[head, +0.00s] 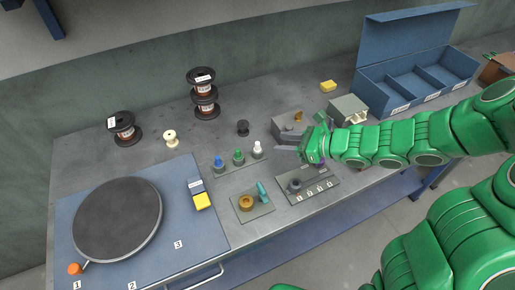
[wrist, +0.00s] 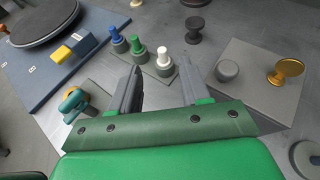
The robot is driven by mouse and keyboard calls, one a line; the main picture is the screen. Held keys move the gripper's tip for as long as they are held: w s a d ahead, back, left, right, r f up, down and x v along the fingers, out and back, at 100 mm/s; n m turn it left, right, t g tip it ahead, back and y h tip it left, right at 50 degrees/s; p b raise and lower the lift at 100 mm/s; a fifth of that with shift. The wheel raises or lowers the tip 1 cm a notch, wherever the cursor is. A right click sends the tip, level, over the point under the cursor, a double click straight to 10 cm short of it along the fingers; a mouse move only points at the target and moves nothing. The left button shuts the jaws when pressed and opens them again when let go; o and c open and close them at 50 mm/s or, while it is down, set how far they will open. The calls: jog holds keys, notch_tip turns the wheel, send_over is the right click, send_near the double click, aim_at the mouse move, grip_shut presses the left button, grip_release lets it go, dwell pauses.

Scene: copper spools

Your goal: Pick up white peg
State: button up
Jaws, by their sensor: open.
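The white peg (head: 257,147) stands upright on a grey plate, at the right end of a row with a green peg (head: 238,155) and a blue peg (head: 218,161). In the wrist view the white peg (wrist: 163,54) shows beyond and between the fingertips of my gripper (wrist: 160,70). The gripper is open with nothing between its fingers. In the head view my gripper (head: 288,151) is just right of the white peg, reaching in from the right. The exact gap to the peg cannot be told.
A grey block with a gold knob (wrist: 287,69) is right of the fingers. A small black spool (head: 242,128) stands behind the pegs. A plate with a brass ring and teal piece (head: 262,190) lies in front. A blue board with a turntable (head: 117,218) is left.

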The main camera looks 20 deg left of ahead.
aim_at(257, 149)
jog(key=shift+w+a+f+m, duration=0.2)
jog(key=shift+a+f, duration=0.25)
jog(key=shift+a, duration=0.15)
jog(key=shift+w+a+f+m, duration=0.1)
jog(key=shift+w+a+f, duration=0.1)
jog(key=shift+a+f, duration=0.35)
jog(key=shift+x, duration=1.8)
jog(key=shift+s+a+f, duration=0.1)
jog(key=shift+a+f, duration=0.35)
jog(key=shift+a, duration=0.25)
jog(key=shift+c, duration=0.4)
grip_shut()
